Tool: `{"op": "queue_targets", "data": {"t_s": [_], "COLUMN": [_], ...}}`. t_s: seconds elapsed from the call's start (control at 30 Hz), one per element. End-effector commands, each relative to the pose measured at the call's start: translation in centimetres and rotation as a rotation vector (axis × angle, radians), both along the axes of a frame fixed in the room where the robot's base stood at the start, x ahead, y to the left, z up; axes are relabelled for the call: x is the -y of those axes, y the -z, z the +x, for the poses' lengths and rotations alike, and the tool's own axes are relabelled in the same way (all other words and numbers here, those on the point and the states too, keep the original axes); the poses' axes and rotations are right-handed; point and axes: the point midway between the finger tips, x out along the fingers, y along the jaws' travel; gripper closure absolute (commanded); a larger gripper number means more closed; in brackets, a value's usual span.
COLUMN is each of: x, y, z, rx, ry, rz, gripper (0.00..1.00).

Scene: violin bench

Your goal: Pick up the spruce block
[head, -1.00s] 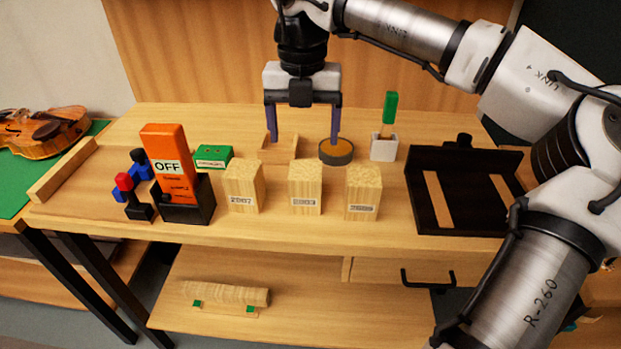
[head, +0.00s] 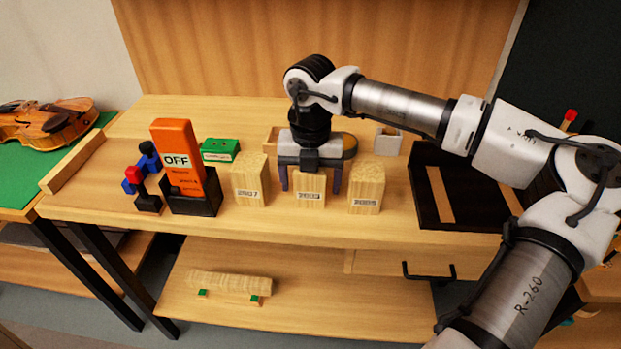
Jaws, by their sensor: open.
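Three pale wooden blocks with number labels stand upright in a row on the bench: a left block (head: 250,181) reading 2007, a middle block (head: 310,203), and a right block (head: 367,192). The middle and right labels are hard to read. Which one is the spruce block cannot be told by looks alone. My gripper (head: 311,188) is open and points down at the middle block, with one finger to its left and one to its right. The gripper body hides the top of that block. I cannot tell whether the fingers touch it.
Left of the blocks are an orange OFF device (head: 178,150) in a black holder and a green box (head: 220,150). A black tray (head: 465,205) lies to the right. A round tin and a white holder (head: 388,142) stand behind. A wooden billet (head: 230,284) lies on the lower shelf.

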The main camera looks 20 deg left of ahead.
Motion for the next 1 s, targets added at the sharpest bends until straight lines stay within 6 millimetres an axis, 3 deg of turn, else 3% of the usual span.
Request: {"op": "queue_targets", "data": {"t_s": [0.2,0.6,1.0], "x": [0.0,0.0,0.0], "y": [0.0,0.0,-1.0], "z": [0.0,0.0,0.1], "rx": [0.000,0.001,0.002], "ry": [0.000,0.000,0.001], "rz": [0.000,0.000,0.001], "gripper": [0.23,0.72,0.72]}}
